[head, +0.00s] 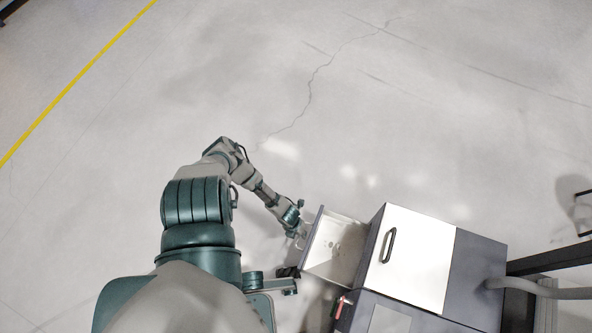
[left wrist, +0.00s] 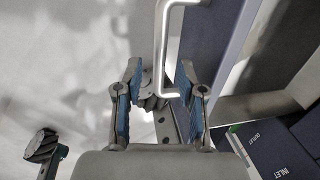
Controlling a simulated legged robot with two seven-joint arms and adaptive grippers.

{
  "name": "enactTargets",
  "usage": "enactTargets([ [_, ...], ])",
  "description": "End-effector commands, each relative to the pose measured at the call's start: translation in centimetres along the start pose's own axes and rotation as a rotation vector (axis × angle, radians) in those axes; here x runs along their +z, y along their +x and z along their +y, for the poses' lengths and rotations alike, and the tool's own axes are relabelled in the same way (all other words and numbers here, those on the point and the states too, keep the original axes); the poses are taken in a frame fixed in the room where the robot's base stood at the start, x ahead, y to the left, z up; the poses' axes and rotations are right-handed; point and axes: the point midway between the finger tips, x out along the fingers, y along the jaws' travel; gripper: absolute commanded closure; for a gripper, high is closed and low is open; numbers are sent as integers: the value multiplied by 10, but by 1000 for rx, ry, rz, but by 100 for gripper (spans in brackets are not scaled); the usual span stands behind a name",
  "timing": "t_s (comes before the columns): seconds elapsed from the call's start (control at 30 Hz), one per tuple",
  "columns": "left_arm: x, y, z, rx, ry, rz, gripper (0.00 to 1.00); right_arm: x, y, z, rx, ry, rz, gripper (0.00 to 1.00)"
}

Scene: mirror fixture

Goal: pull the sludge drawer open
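The sludge drawer (head: 347,230) stands pulled out from the left side of the grey cabinet (head: 478,275), and its pale inside shows with several small dark marks on its bottom. Its silver handle (left wrist: 161,45) is on the drawer's outer front. My left gripper (head: 297,228) is at that handle. In the left wrist view, my left gripper (left wrist: 160,92) has its two blue-padded fingers apart, with the lower end of the handle between them and gaps showing beside it. Whether a finger touches the handle I cannot tell. My right gripper is not in view.
The cabinet has a white lid (head: 417,262) with a dark handle (head: 388,245). A red lever (head: 339,308) sits below the drawer. A grey hose (head: 525,287) and dark frame (head: 550,258) are at the right. The floor beyond is clear.

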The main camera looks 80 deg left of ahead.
Motion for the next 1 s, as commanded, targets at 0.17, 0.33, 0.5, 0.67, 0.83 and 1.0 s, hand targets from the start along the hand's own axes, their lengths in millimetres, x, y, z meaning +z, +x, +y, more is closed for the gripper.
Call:
enactTargets([
  [0.17,0,-36,0,0,5,-1,61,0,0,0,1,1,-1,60],
  [0.33,-2,-73,0,1,5,0,61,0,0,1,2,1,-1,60],
  [0.5,-3,-98,-1,1,3,1,61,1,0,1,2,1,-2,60],
  [0.67,-4,-106,0,2,1,2,61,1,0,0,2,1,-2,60],
  [0.83,-4,-106,-1,1,0,2,61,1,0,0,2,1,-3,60],
  [1.0,-4,-106,-1,1,1,2,61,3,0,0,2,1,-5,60],
])
